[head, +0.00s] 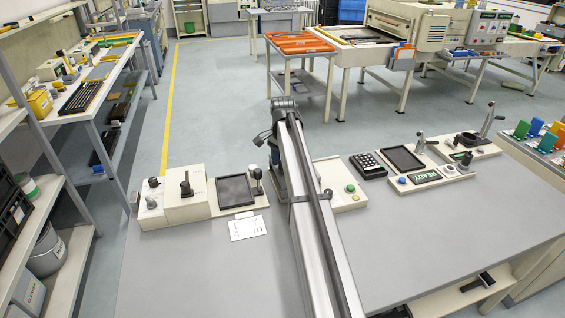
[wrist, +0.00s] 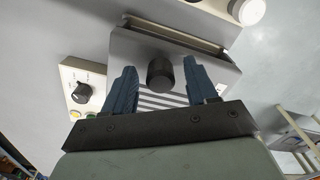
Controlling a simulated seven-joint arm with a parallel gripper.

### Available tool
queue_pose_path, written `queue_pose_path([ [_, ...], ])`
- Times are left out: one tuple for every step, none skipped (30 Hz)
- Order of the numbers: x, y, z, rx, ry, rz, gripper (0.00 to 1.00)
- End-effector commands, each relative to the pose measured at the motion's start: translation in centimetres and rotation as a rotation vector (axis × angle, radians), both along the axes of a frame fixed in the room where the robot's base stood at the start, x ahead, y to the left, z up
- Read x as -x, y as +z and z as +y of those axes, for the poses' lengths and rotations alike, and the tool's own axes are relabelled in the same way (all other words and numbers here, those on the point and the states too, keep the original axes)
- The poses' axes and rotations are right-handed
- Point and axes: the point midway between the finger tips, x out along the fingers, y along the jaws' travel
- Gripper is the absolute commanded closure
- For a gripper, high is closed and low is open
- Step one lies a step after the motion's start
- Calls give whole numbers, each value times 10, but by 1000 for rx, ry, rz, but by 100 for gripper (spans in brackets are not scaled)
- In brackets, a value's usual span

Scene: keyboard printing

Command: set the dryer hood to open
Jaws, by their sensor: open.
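The dryer hood (wrist: 130,48) is a grey cover with pale slots and a black knob (wrist: 160,76) in the wrist view. A dark gap runs along its far edge, beside a cream frame; I cannot tell how far the hood is open. My gripper (wrist: 159,66) is open, its two blue fingers on either side of the knob with space between. Whether they touch the hood is unclear. In the head view my arm hides the hood and most of the gripper. A cream control box (head: 345,188) with a green button stands right of my arm; its dial (wrist: 83,92) shows in the wrist view.
Left of my arm are a cream machine (head: 186,205), a dark tray (head: 235,189) and a printed white card (head: 248,228). To the right are a keypad (head: 368,165), another dark tray (head: 403,158) and a READY display (head: 425,177). The bench front (head: 430,240) is clear.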

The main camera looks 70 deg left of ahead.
Motion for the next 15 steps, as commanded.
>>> queue_pose_path([
  [0,0,0,0,0,0,43],
  [0,0,0,0,0,0,43],
  [0,0,0,0,0,0,43],
  [0,0,0,0,0,0,43],
  [0,0,0,0,0,0,43],
  [0,0,0,0,0,0,46],
  [0,0,0,0,0,0,49],
  [0,0,0,0,0,0,52],
  [0,0,0,0,0,0,56],
  [0,0,0,0,0,0,59],
  [0,0,0,0,0,0,62],
  [0,0,0,0,0,0,66],
  [0,0,0,0,0,0,68],
  [0,0,0,0,0,0,71],
  [0,0,0,0,0,0,75],
])
